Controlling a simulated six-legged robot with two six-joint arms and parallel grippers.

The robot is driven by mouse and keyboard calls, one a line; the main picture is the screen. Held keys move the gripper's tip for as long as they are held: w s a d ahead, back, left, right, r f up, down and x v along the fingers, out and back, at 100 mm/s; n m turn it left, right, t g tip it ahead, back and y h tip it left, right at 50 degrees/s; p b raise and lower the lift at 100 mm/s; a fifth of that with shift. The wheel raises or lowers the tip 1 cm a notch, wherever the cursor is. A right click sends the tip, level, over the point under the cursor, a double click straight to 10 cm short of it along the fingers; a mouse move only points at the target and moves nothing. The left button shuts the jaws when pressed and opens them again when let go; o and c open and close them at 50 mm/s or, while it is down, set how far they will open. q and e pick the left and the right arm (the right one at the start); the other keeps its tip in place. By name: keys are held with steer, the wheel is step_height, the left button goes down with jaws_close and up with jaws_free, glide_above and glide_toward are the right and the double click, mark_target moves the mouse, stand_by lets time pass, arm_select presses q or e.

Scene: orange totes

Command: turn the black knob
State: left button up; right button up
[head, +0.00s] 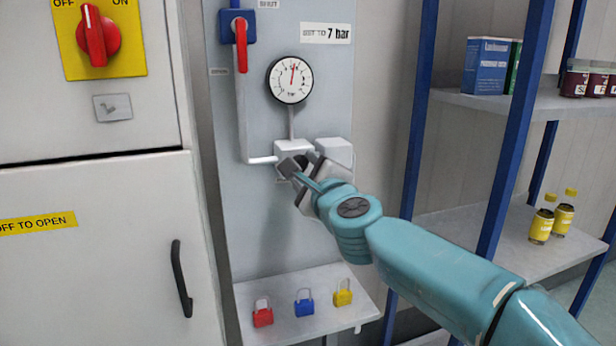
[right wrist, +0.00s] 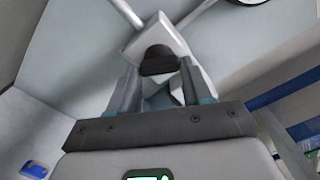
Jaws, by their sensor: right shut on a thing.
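The black knob (right wrist: 158,60) sits on the front of a pale regulator block (head: 294,146) on the grey panel. In the right wrist view it lies between the two fingertips of my right gripper (right wrist: 159,68). In the head view my right gripper (head: 294,168) reaches the block from the lower right and is shut on the knob, mostly hiding it. Above the block is a round pressure gauge (head: 290,80) with a red needle pointing almost straight up. A label (head: 325,33) beside it reads "7 bar". My left gripper is not in view.
A red-handled valve (head: 241,45) is at the panel's upper left. Red (head: 262,314), blue (head: 304,304) and yellow (head: 343,293) padlocks sit on a ledge below. A cabinet with a red switch (head: 97,38) stands left. Blue-posted shelves (head: 470,235) stand right, close to my right arm.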

steer(key=shift+a+f+m+b, duration=0.1)
steer(key=shift+m+b, duration=0.1)
steer(key=shift+m, duration=0.6)
steer(key=shift+f+m+b, duration=0.1)
steer(key=shift+m+b, duration=0.05)
steer(key=shift+m, duration=0.65)
steer(key=o, duration=1.1)
steer(key=shift+c, duration=0.2)
steer(key=shift+s, duration=0.1)
steer(key=shift+s+d, duration=0.2)
steer(key=shift+s, duration=0.1)
steer(key=b+v, duration=0.2)
steer(key=v, duration=1.3)
steer(key=shift+s+b, duration=0.25)
steer(key=shift+b, duration=0.1)
